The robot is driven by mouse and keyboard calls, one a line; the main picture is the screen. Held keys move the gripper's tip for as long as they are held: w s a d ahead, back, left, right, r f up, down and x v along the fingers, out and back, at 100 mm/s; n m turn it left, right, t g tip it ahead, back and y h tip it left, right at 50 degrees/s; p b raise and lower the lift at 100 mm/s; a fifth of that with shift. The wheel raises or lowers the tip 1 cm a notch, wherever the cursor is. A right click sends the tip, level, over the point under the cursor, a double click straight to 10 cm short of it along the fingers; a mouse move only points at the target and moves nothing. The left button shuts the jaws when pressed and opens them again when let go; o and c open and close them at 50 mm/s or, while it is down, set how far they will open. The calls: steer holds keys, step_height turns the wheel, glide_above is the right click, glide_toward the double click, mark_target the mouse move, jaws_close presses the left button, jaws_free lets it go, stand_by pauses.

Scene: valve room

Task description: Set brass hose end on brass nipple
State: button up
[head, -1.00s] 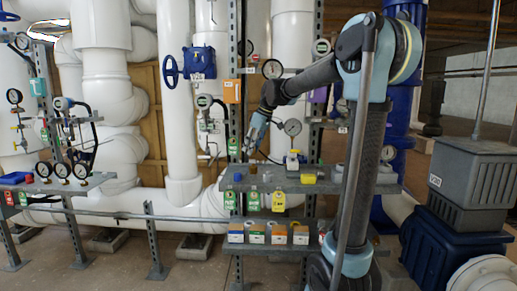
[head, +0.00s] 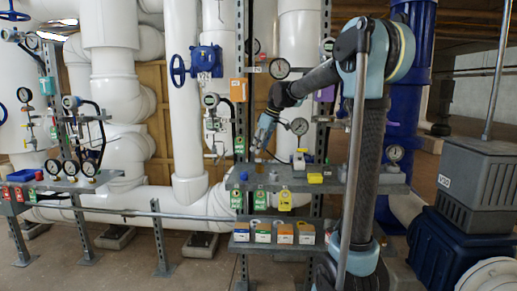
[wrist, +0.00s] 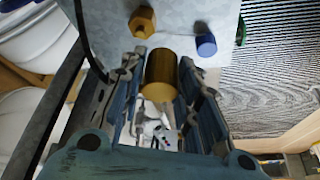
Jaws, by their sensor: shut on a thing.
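My gripper (wrist: 160,65) is shut on a brass cylinder, which looks like the brass hose end (wrist: 161,78), held between the two fingers in the wrist view. In the head view my gripper (head: 257,148) points down just above the left part of a grey shelf (head: 350,189). A brass hexagonal piece (wrist: 143,21), perhaps the brass nipple, stands on the grey surface beyond the fingertips in the wrist view. It is apart from the held cylinder. In the head view these small brass parts are hard to tell apart.
A blue cylinder (wrist: 206,45) stands right of the hexagonal piece. A dark hose or cable runs at the left of the wrist view. A yellow block (head: 314,178) and a gauge (head: 394,153) are farther right on the shelf; another gauge (head: 299,126) is near my gripper.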

steer(key=shift+w+d+f, duration=0.1)
steer(key=shift+w+f, duration=0.2)
steer(key=shift+w, duration=0.55)
steer(key=shift+w+f, duration=0.3)
steer(key=shift+w, duration=0.5)
steer(key=shift+w+f, duration=0.15)
steer(key=shift+f, duration=1.15)
steer(key=shift+f, duration=1.3)
stand_by(0.4)
stand_by(0.3)
steer(key=o, duration=1)
steer(key=shift+c, duration=0.2)
steer(key=shift+r, duration=0.1)
